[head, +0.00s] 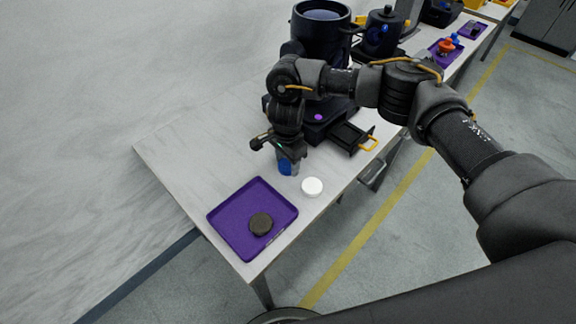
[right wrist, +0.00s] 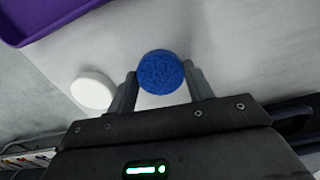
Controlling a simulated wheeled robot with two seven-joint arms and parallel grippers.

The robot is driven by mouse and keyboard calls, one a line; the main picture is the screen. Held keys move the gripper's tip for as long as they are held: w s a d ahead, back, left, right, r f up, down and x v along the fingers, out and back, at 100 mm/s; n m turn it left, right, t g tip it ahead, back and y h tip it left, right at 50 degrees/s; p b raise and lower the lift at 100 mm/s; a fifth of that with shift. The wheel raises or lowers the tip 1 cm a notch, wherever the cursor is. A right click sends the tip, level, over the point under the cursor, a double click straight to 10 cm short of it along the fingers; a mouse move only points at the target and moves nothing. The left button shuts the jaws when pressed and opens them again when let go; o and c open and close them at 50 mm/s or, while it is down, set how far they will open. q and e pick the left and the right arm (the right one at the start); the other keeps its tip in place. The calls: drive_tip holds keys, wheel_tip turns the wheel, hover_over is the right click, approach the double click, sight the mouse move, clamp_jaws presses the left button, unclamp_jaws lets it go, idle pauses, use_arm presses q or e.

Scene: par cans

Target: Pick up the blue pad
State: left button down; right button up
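The blue pad (head: 286,168) is a small round disc. In the right wrist view the pad (right wrist: 161,72) sits between the two fingertips of my right gripper (right wrist: 161,80), with no clear gap on either side. In the head view my right gripper (head: 287,160) points down over the table and its fingers partly hide the pad. The pad is at or close to the table top; I cannot tell whether it touches it. My left gripper is not in view.
A white round pad (head: 312,187) lies on the table (head: 180,155) just right of the gripper. A purple tray (head: 225,222) holding a dark round pad (head: 261,224) is at the near end. A dark machine (head: 318,35) and an open drawer (head: 352,138) stand behind.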

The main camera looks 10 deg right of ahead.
sight(287, 164)
drive_tip(key=shift+c, duration=1.4)
drive_tip(key=shift+r, duration=0.15)
